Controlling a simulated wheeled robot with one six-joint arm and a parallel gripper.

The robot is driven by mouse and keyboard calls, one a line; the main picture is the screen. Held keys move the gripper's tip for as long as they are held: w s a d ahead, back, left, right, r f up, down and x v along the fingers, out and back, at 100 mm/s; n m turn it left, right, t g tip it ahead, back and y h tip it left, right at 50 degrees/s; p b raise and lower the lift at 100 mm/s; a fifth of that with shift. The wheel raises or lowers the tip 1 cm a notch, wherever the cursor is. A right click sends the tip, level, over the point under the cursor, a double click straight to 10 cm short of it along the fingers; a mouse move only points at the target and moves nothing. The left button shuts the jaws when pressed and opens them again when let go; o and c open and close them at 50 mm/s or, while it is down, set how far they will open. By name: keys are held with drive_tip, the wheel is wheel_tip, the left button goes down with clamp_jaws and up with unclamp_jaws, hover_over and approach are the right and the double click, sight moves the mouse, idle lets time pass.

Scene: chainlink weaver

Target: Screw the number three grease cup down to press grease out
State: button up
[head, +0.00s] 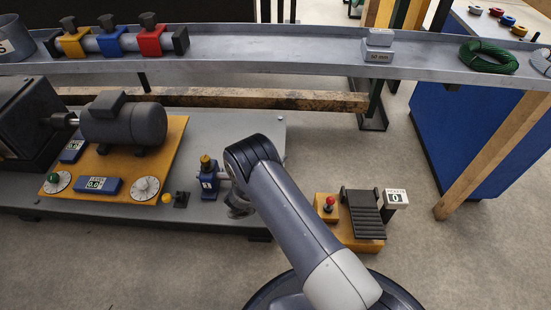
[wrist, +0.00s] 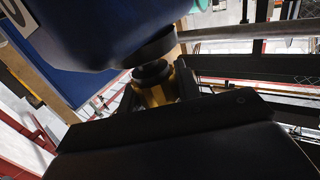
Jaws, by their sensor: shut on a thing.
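In the wrist view a brass grease cup (wrist: 153,97) sits between the dark jaws of my gripper (wrist: 160,86), which are shut on it. A dark round collar joins the cup to a large blue body (wrist: 100,30), whose pale label is cut off at the corner, so I cannot read a number on it.
A long grey rail (head: 270,45) with yellow, blue and red clamps crosses the back. A motor (head: 124,120) stands on an orange board (head: 165,165) to the left. A pedal box with a red knob (head: 329,202) is right of my arm. Open floor lies in front.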

idle(0.4)
drive_tip(key=o, duration=1)
drive_tip(key=p+v, duration=0.3)
drive_tip(key=v, duration=0.7)
drive_tip(key=shift+s+a, duration=0.3)
drive_tip(key=shift+c, duration=0.3)
